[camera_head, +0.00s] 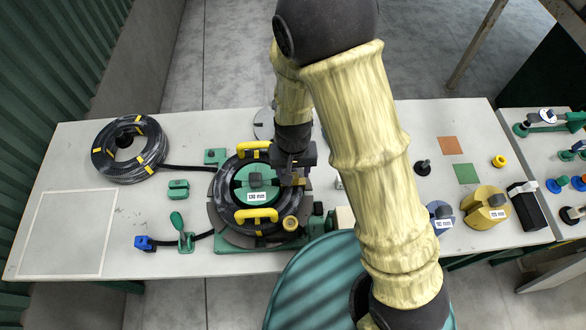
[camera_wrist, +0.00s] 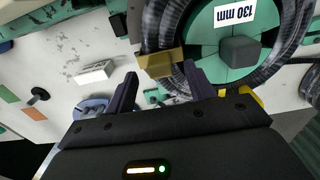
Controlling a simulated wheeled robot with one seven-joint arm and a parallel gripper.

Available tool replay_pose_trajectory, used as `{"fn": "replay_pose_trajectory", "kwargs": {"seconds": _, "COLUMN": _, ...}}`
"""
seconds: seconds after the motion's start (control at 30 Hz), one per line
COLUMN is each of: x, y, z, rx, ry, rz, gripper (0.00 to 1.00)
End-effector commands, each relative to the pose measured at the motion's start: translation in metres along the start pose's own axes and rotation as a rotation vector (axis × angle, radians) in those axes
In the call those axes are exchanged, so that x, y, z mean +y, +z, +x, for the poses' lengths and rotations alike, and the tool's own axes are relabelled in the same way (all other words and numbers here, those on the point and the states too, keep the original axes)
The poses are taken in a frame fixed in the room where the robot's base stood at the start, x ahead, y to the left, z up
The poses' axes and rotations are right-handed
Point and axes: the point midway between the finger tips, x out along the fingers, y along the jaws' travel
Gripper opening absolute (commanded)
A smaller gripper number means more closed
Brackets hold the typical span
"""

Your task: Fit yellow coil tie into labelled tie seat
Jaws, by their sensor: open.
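A black hose coil (camera_head: 233,191) lies around a green hub (camera_head: 249,178) labelled 130 mm. Two bright yellow handle-shaped pieces, one at the back (camera_head: 254,147) and one at the front (camera_head: 256,214), straddle the coil. My gripper (camera_head: 293,176) is over the coil's right side. The hub (camera_wrist: 216,52) also shows there. I can read no tie-seat label.
A second hose coil (camera_head: 129,149) with yellow bands lies at the left, behind an outlined empty area (camera_head: 62,233). A green lever clamp (camera_head: 181,232) and blue hose end (camera_head: 144,243) are front left. A yellow 170-type hub (camera_head: 484,208) and black box (camera_head: 527,205) stand at right.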

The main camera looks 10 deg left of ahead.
Motion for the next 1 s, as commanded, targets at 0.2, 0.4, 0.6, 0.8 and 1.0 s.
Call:
{"fn": "replay_pose_trajectory", "kwargs": {"seconds": 0.2, "x": 0.000, "y": 0.000, "z": -0.007, "rx": 0.000, "ry": 0.000, "rz": 0.000, "gripper": 0.54}}
{"fn": "replay_pose_trajectory", "kwargs": {"seconds": 0.4, "x": 0.000, "y": 0.000, "z": -0.011, "rx": 0.000, "ry": 0.000, "rz": 0.000, "gripper": 0.54}}
{"fn": "replay_pose_trajectory", "kwargs": {"seconds": 0.6, "x": 0.000, "y": 0.000, "z": -0.016, "rx": 0.000, "ry": 0.000, "rz": 0.000, "gripper": 0.54}}
{"fn": "replay_pose_trajectory", "kwargs": {"seconds": 0.8, "x": 0.000, "y": 0.000, "z": -0.016, "rx": 0.000, "ry": 0.000, "rz": 0.000, "gripper": 0.54}}
{"fn": "replay_pose_trajectory", "kwargs": {"seconds": 1.0, "x": 0.000, "y": 0.000, "z": -0.016, "rx": 0.000, "ry": 0.000, "rz": 0.000, "gripper": 0.54}}
